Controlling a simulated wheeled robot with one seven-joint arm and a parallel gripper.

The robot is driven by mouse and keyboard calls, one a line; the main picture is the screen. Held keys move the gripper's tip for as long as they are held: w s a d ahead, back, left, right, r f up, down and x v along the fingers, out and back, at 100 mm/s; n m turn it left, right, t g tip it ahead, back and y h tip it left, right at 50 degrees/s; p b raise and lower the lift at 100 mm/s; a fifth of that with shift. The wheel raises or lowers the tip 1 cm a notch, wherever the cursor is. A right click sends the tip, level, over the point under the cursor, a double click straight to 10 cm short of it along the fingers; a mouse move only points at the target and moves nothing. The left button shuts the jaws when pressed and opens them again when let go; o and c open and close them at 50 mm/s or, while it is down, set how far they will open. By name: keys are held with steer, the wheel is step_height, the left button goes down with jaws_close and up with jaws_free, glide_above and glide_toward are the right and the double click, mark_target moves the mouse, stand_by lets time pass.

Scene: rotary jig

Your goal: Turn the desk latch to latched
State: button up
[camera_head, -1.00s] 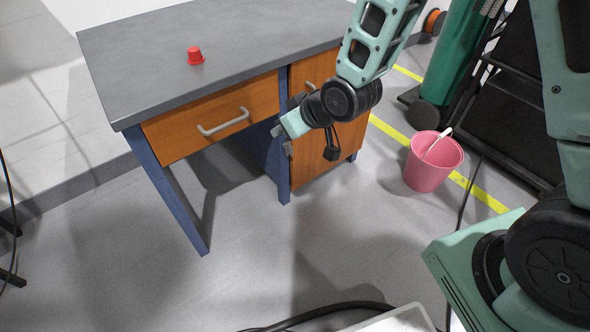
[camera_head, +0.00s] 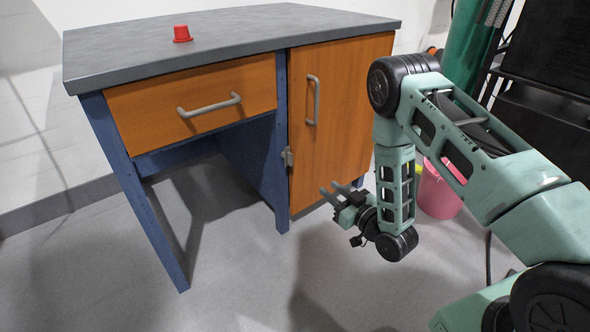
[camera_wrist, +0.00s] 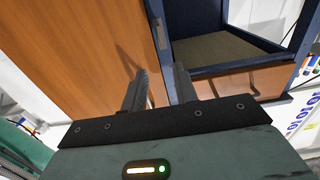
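The desk latch (camera_head: 287,156) is a small grey metal piece at the left edge of the orange cabinet door (camera_head: 340,115), beside the blue desk post. Its exact turn is too small to tell. In the wrist view, a small grey piece (camera_wrist: 160,35) at the door's edge seems to be the latch. My gripper (camera_head: 329,188) is low in front of the door, right of and below the latch, and apart from it. In the wrist view, my gripper's fingers (camera_wrist: 158,78) are spread with nothing between them.
The grey desktop (camera_head: 230,35) carries a red cup-like object (camera_head: 182,34). The drawer (camera_head: 195,103) has a bar handle, and the door has an upright handle (camera_head: 313,100). A pink bucket (camera_head: 437,190) stands behind my arm. The floor before the desk is clear.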

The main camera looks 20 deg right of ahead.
mark_target(292, 160)
steer(key=b+x, duration=0.5)
steer(key=x, duration=1)
steer(key=shift+w+a, duration=0.15)
steer(key=shift+w, duration=0.05)
steer(key=shift+b+x, duration=0.4)
steer(key=shift+x, duration=0.35)
steer(key=shift+c, duration=0.3)
jaws_close()
